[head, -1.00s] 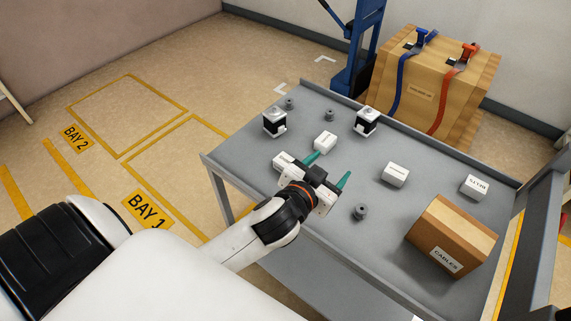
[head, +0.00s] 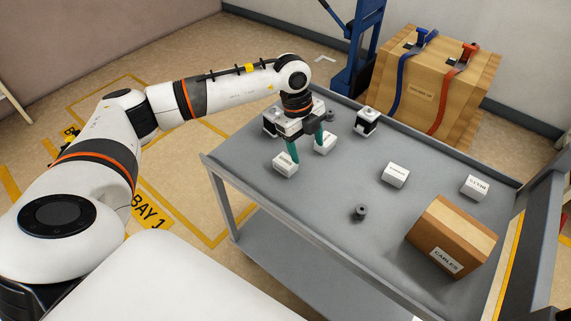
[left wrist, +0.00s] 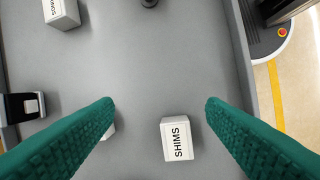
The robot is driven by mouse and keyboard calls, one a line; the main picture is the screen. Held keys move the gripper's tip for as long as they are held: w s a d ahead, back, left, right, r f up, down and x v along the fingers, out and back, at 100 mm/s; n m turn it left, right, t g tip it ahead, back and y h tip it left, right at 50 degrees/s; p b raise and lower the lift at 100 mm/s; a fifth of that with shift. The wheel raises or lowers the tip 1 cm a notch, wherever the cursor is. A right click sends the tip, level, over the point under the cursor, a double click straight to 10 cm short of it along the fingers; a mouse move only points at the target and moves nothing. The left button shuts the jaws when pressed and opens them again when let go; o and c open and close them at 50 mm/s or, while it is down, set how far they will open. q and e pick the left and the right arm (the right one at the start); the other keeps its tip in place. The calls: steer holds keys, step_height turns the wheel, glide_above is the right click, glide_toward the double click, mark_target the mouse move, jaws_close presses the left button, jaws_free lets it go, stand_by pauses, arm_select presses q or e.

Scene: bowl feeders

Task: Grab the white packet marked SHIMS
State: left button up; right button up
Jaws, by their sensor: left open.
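The white packet marked SHIMS (left wrist: 177,139) lies on the grey cart top. In the left wrist view it sits low, right of centre, near my right-hand finger. In the head view it appears to be the packet (head: 285,165) nearest the cart's left edge; its label is too small to read there. My left gripper (head: 307,153) points down above the cart, open and empty, its green fingers also in the left wrist view (left wrist: 160,108). Another white packet (head: 325,144) lies just beyond; in the wrist view the left finger mostly hides it. My right gripper is not in view.
More white packets (head: 396,175) (head: 474,187) and a cardboard box marked CABLES (head: 450,236) lie to the right. Black-and-white units (head: 366,122) stand at the back. A small grey knob (head: 360,212) stands mid-cart. The cart's front middle is clear.

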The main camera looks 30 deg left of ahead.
arm_select(q)
steer(key=a+r+n+y, duration=0.1)
steer(key=a+n+y, duration=0.1)
steer(key=a, duration=0.4)
glide_above(286, 161)
steer(key=shift+y, duration=0.3)
steer(key=f, duration=0.5)
steer(key=shift+s+a+f, duration=0.15)
steer(key=shift+a+f, duration=0.05)
steer(key=shift+f, duration=0.15)
steer(key=shift+d+f+p, duration=0.15)
steer(key=shift+f+p, duration=0.35)
steer(key=shift+f, duration=2.45)
steer(key=shift+r, duration=0.1)
steer(key=c, duration=1.2)
